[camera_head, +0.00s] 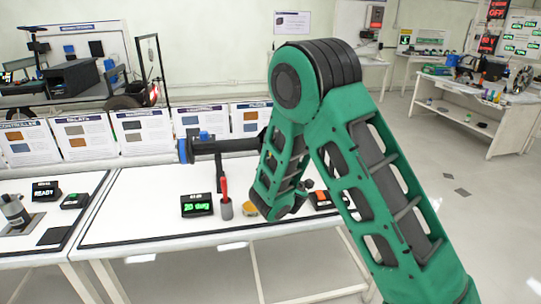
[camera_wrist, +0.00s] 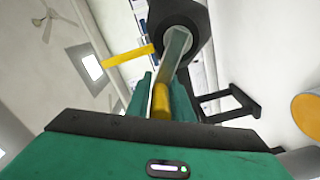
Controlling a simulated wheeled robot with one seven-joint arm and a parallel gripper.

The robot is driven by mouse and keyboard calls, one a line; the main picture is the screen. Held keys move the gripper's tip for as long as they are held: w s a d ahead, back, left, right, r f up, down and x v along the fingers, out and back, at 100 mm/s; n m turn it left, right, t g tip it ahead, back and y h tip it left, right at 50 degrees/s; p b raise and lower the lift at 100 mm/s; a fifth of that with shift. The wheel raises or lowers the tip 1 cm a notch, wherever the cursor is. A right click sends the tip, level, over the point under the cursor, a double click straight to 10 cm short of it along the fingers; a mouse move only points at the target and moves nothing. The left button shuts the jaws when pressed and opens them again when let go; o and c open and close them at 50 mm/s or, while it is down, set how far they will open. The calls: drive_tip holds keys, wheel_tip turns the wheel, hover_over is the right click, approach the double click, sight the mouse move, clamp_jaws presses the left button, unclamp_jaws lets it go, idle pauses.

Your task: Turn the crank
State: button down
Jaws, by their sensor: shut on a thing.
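In the wrist view my gripper (camera_wrist: 161,98) is shut on the yellow crank handle (camera_wrist: 160,102), which sits between its two green fingers. A grey crank arm (camera_wrist: 177,50) runs from the handle up to a dark round hub (camera_wrist: 181,14). In the head view the black horizontal shaft (camera_head: 228,146) with a blue end stands above the white table, and my arm covers its right part. The crank handle and my gripper are hidden behind my arm there. A small display (camera_head: 196,206) on the table reads "20 deg" in green.
Upright info panels (camera_head: 147,130) line the table's back. A yellow bar (camera_wrist: 128,54) sticks out left of the hub in the wrist view.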

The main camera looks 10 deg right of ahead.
drive_tip(key=c, duration=1.6)
unclamp_jaws()
drive_tip(key=shift+d, duration=0.35)
drive_tip(key=shift+c, duration=0.2)
drive_tip(key=shift+a, duration=0.15)
drive_tip(key=s, duration=1)
drive_tip(key=shift+s, duration=0.3)
drive_tip(key=shift+s, duration=0.1)
